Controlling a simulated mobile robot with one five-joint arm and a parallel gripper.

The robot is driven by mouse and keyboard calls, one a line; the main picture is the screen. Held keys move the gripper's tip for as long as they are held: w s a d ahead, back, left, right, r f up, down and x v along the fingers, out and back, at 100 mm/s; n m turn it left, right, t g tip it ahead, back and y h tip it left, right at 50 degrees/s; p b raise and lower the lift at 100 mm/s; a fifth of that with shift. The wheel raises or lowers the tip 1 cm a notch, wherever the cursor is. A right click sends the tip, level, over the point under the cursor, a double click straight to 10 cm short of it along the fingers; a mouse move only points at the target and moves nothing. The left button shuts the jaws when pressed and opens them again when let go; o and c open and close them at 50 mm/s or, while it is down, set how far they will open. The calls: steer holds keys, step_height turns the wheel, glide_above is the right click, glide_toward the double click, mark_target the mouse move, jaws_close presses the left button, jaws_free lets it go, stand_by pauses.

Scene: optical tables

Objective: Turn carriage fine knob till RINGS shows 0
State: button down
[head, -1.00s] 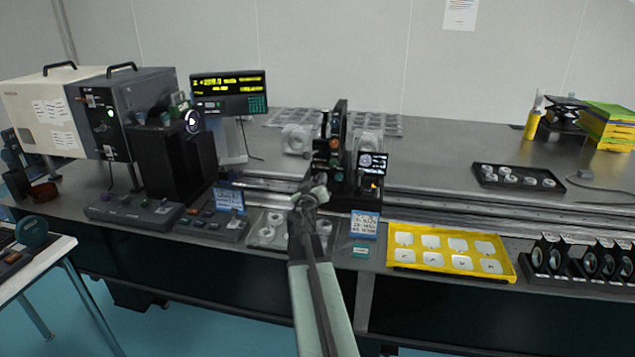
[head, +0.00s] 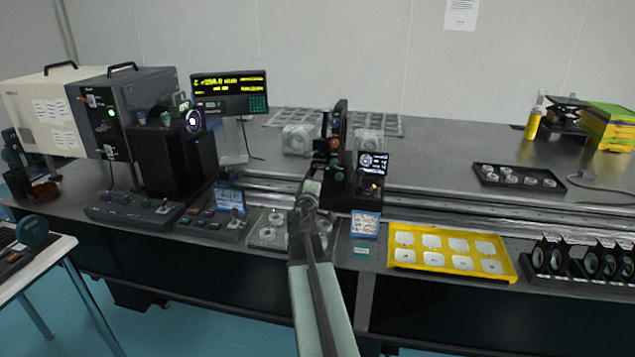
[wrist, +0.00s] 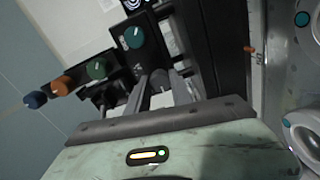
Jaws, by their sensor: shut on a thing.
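The dark carriage (head: 340,170) stands on the long rail. It carries an orange knob and a green knob, with a small monitor (head: 373,163) at its right showing a ring pattern. Any RINGS figure is too small to read. My gripper (head: 313,186) is at the carriage's front left. In the wrist view my gripper (wrist: 165,88) is shut on a small grey knob (wrist: 160,77), partly hidden between the fingers; I take it for the fine knob. Teal (wrist: 133,38), green (wrist: 97,69), orange (wrist: 62,86) and blue (wrist: 35,100) knobs sit beyond it.
A readout (head: 229,92) with yellow digits stands behind left; its digits are not clearly legible. A yellow tray (head: 392,254) of white pieces lies at the front right, with mounted lenses (head: 590,262) beyond it. A blue-white card (head: 365,225) stands near the carriage.

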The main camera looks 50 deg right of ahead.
steer(key=n, duration=2.6)
steer(key=shift+s+d+f, duration=0.1)
steer(key=shift+s+d, duration=0.15)
steer(key=shift+s, duration=0.1)
steer(key=c, duration=1.1)
jaws_free()
